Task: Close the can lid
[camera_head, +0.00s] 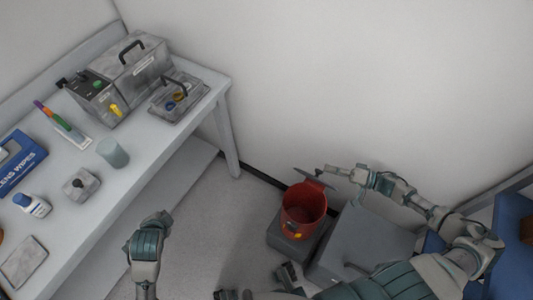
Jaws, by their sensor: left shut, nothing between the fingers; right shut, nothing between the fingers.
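The red can (303,212) stands on a low grey block on the floor, right of the table, with its top open. Its lid (314,184) appears raised at the back rim, seen nearly edge-on. My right gripper (322,171) is shut and empty, just above and behind the raised lid; I cannot tell whether it touches it. My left gripper (290,277) seems to be the dark fingers low in the picture, in front of the can and apart from it, shut and empty. Much of its arm is out of view.
A larger grey box (365,243) stands right of the can, under my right arm. The white table (190,135) at left bears an instrument case (133,68), wipes box (20,165), bottle (32,205) and cup (112,153). A wall rises behind the can. Bare floor (215,220) lies left.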

